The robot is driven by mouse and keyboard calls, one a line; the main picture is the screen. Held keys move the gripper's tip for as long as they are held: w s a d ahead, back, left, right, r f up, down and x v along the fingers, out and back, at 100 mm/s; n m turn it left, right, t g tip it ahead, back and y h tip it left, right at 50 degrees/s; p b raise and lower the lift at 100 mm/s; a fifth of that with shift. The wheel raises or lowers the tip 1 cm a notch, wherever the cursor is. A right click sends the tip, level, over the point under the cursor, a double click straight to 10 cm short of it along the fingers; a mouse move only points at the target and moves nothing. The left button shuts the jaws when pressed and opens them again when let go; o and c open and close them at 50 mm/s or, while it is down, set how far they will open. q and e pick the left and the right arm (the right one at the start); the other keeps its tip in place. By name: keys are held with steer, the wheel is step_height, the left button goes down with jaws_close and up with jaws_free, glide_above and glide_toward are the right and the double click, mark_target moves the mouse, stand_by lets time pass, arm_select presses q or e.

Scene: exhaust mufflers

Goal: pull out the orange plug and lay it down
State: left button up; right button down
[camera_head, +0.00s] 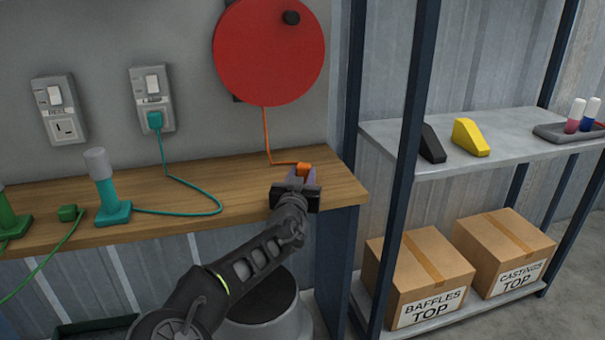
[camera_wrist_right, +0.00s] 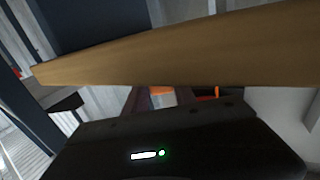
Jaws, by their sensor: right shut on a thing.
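The orange plug (camera_head: 303,168) is between the fingers of my right gripper (camera_head: 301,176), at the right end of the wooden bench (camera_head: 240,196). Its orange cord (camera_head: 266,135) runs up to the red reel (camera_head: 269,50) on the wall. My right gripper is shut on the plug; whether the plug touches the bench top is hard to tell. In the right wrist view, part of the orange plug (camera_wrist_right: 162,92) shows beyond the dark gripper body. My left gripper is not in view.
Two wall sockets (camera_head: 59,109) (camera_head: 152,96) are at the left; a teal plug (camera_head: 155,120) sits in the right one. A teal tool (camera_head: 110,195) and a green plug (camera_head: 69,213) are on the bench. A shelf post (camera_head: 407,150) stands right of the bench.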

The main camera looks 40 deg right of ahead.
steer(key=shift+f, duration=0.55)
steer(key=c, duration=0.9)
jaws_free()
steer(key=shift+c, duration=0.2)
steer(key=p+v, duration=0.1)
steer(key=v, duration=0.6)
steer(key=shift+s+a+r, duration=0.15)
steer(key=shift+s+a, duration=0.15)
steer(key=shift+s, duration=0.05)
